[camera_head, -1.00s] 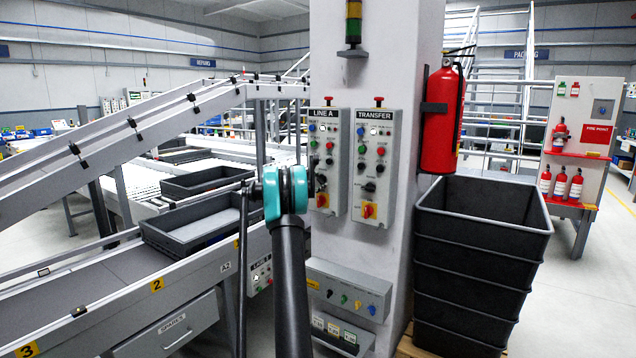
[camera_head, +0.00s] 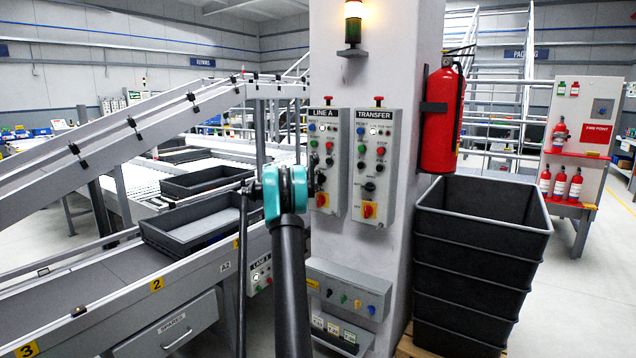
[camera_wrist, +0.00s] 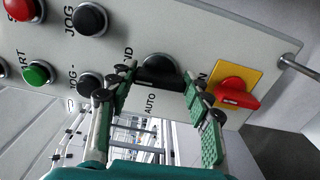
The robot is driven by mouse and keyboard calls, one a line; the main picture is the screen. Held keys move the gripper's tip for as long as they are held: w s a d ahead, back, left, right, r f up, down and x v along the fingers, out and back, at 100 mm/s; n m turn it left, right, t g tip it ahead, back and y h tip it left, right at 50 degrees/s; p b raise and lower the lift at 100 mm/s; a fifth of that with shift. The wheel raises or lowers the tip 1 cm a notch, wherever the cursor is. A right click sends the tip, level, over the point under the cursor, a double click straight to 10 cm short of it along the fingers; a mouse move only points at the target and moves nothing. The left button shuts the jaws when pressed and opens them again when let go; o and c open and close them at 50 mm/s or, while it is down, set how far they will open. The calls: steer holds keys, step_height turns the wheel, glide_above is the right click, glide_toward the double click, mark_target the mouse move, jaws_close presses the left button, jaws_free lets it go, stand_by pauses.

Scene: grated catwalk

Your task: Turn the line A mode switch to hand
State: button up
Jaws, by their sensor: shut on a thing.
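The LINE A panel (camera_head: 338,188) is a grey box on the white column, left of the TRANSFER panel. Its black mode switch (camera_wrist: 160,72) shows in the wrist view, with AUTO below it and a partly covered label ending in "ND" to its upper left. My gripper (camera_wrist: 158,78) has its green-padded fingers on either side of the switch knob, closed on it. The knob's exact pointing direction is hard to tell. In the head view my teal wrist hides most of the gripper and switch.
A red-and-yellow rotary switch (camera_wrist: 235,92) sits close beside my right finger. Black JOG buttons (camera_wrist: 88,20) and a green button (camera_wrist: 38,73) are to the left. A stack light (camera_head: 353,22) glows amber above the panels. Black stacked bins (camera_head: 480,255) stand at right.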

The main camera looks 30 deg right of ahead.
steer(key=shift+f+m, duration=0.1)
steer(key=shift+m, duration=0.3)
steer(key=o, duration=1.2)
steer(key=shift+c, duration=0.2)
steer(key=shift+a, duration=0.1)
steer(key=v, duration=1.2)
steer(key=s+a+f+m+g+y, duration=0.1)
steer(key=s+a+f+y, duration=0.4)
steer(key=s+a, duration=1)
steer(key=s+a+f+m+y, duration=0.1)
steer(key=s+a+f+y, duration=0.5)
steer(key=s+a+f, duration=0.4)
steer(key=s+a+f+m+g+y, duration=0.1)
steer(key=s+a+f+y, duration=0.4)
steer(key=s+a, duration=1.6)
step_height(320, 180, down, 4)
steer(key=shift+s+a+r+m+g+y, duration=0.1)
steer(key=shift+s+a+m+g+y, duration=0.2)
steer(key=shift+s+m, duration=0.4)
